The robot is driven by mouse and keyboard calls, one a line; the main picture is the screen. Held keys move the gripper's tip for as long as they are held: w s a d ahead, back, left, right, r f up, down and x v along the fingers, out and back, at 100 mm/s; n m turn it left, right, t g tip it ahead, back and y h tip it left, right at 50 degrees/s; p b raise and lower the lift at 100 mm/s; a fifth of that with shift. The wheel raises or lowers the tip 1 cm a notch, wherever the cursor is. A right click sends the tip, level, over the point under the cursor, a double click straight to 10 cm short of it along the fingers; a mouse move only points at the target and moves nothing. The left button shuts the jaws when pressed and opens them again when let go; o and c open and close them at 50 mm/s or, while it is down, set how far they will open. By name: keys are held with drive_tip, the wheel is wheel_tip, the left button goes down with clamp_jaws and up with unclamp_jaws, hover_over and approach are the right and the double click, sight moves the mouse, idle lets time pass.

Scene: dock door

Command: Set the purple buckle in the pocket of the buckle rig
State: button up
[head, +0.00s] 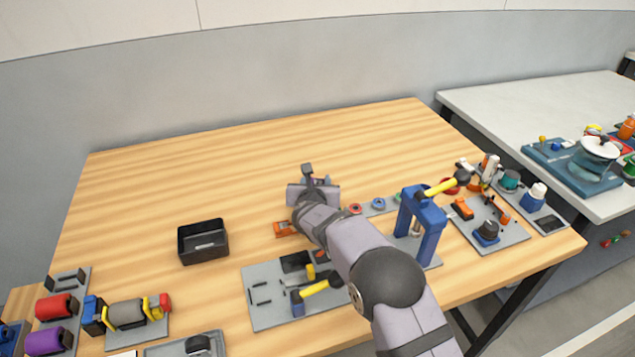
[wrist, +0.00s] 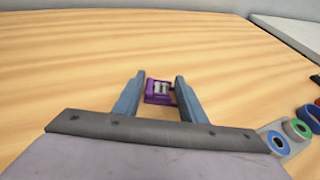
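The purple buckle (wrist: 158,98) lies on the wooden table in the wrist view, seen in the gap between my two fingers. My gripper (wrist: 160,79) is open, with one finger on each side of the buckle in the picture. I see no contact, and cannot tell how far it is beyond the tips. In the head view my gripper (head: 312,178) is over the middle of the table and the buckle is hidden. A grey plate with dark blocks and a yellow-handled clamp (head: 257,317) lies nearer the front; it may be the buckle rig, but I cannot tell surely.
A black bin (head: 203,242) stands to the left. An orange part (head: 285,229) lies close to my arm. A blue arch-shaped press (head: 432,222) and a strip with coloured rings (head: 378,204) stand to the right. The back of the table is clear.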

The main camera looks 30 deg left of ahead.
sight(316, 182)
drive_tip(key=shift+w, duration=0.1)
drive_tip(key=c, duration=0.9)
drive_tip(key=shift+r+p, duration=0.8)
drive_tip(key=shift+r, duration=4.25)
